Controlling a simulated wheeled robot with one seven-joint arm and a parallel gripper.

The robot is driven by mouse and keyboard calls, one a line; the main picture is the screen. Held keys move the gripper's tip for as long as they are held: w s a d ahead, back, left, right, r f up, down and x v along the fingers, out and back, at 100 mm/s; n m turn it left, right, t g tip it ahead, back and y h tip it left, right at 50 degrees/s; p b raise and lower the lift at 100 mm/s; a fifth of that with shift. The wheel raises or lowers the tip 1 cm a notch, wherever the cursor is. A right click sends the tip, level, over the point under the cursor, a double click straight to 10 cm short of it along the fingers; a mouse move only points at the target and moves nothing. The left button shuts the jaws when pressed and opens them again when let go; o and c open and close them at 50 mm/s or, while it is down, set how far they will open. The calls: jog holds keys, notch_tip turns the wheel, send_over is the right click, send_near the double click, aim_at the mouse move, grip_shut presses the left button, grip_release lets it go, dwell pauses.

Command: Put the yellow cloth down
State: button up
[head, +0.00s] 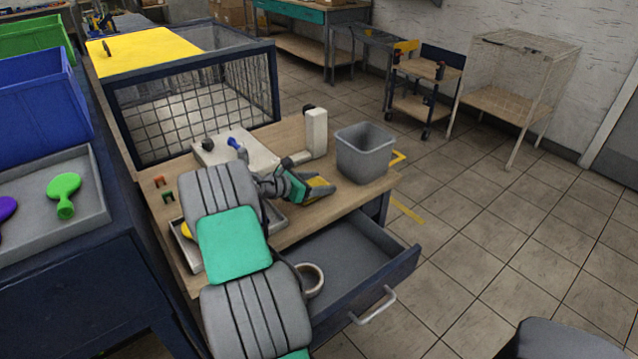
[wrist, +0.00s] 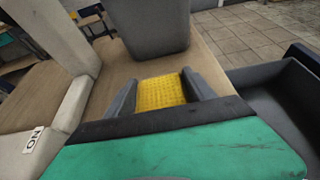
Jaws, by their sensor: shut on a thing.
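The yellow cloth (wrist: 160,92) sits between the two fingers of my gripper (wrist: 163,90) in the wrist view. My gripper is shut on it. In the head view the yellow cloth (head: 317,186) shows at the fingers of my gripper (head: 318,190), over the wooden bench top (head: 345,198) near its front right part. I cannot tell whether the cloth touches the bench top. Part of the cloth is hidden by the fingers.
A grey bin (head: 365,152) stands just beyond my gripper. A white upright device (head: 314,132) is left of the bin. An open drawer (head: 350,262) holding a tape roll (head: 309,280) juts out below the bench front. A mesh cage (head: 195,105) stands at the back.

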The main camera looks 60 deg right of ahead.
jog(key=o, duration=1.4)
jog(key=shift+f, duration=0.1)
jog(key=shift+c, duration=0.2)
jog(key=v, duration=1.2)
